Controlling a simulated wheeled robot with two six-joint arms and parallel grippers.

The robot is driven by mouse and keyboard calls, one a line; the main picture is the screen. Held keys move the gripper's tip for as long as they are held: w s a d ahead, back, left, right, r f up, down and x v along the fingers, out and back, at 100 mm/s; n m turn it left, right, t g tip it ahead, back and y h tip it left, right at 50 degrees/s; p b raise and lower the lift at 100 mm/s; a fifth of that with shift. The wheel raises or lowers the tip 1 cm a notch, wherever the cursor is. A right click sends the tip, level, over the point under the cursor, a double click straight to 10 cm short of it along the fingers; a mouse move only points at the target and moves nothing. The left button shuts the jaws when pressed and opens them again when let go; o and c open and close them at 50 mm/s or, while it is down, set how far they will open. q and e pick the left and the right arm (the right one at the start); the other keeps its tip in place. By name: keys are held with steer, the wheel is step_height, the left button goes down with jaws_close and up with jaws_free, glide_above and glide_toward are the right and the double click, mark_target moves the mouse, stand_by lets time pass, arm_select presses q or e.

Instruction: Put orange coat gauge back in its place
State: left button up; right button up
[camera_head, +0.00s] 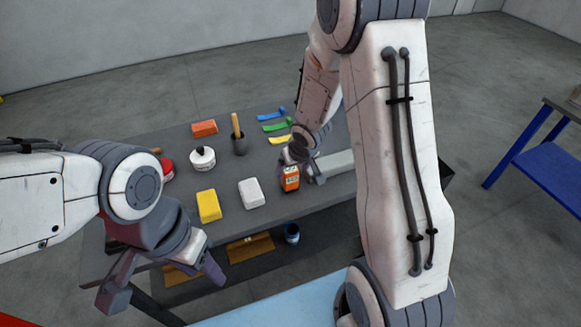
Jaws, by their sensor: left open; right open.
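The orange coat gauge (290,182), a small orange device with a pale label or screen, stands on the grey workbench (325,190) near its front edge. My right gripper (301,168) is open, with its fingers at the top of the gauge. I cannot tell whether they touch it, and the upper part of the gauge is partly hidden. My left gripper (162,284) is open and empty in the front left, in front of the bench and well apart from the gauge.
A white block (251,193) and a yellow block (209,206) lie left of the gauge. Behind are an orange block (204,128), a white jar (202,159), a dark cup (239,145) and coloured strips (275,127). A blue can (292,233) stands below the bench top.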

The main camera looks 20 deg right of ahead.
steer(key=s+a+r+n+g+p, duration=0.2)
steer(key=s+a+r+n, duration=0.1)
steer(key=s+a+r, duration=0.9)
arm_select(q)
step_height(320, 180, up, 2)
steer(key=shift+r, duration=0.25)
arm_select(e)
steer(key=s+a+r+n+g, duration=0.1)
steer(key=s+a+r+n, duration=0.1)
steer(key=s, duration=0.5)
steer(key=s+a+r+n+g, duration=0.1)
steer(key=s+r+n, duration=0.1)
steer(key=s, duration=0.6)
steer(key=shift+a+r+g+y, duration=0.3)
steer(key=shift+a+r+y, duration=0.1)
steer(key=shift+r, duration=0.25)
arm_select(q)
step_height(320, 180, down, 3)
steer(key=b, duration=0.3)
steer(key=shift+r, duration=0.15)
arm_select(e)
step_height(320, 180, down, 3)
steer(key=shift+r, duration=0.15)
